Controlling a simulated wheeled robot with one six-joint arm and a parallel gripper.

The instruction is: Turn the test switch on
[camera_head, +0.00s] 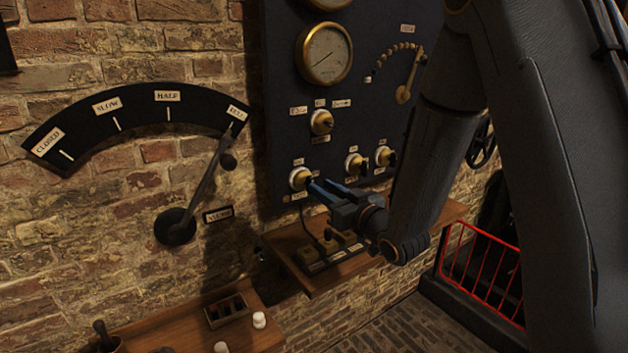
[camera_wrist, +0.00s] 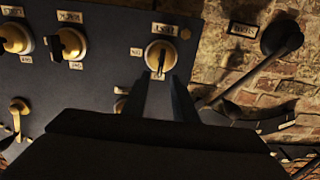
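Several brass rotary switches sit on the dark panel; their labels are too small to read, so I cannot tell by name which is the test switch. The lower-left rotary switch (camera_head: 300,178) is right by my gripper (camera_head: 322,188). It also shows in the wrist view (camera_wrist: 159,56), with a thin handle on its round face. In the wrist view my gripper (camera_wrist: 160,78) has its two fingers apart, with the switch's handle lined up between the tips. I cannot tell whether the fingers touch the handle.
Two more rotary switches (camera_head: 356,163) (camera_head: 384,156) lie to the right, and another (camera_head: 321,122) above. A wall lever (camera_head: 203,190) with a curved scale stands left. A wooden shelf (camera_head: 424,232) juts out below the panel. A red railing (camera_head: 482,270) stands lower right.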

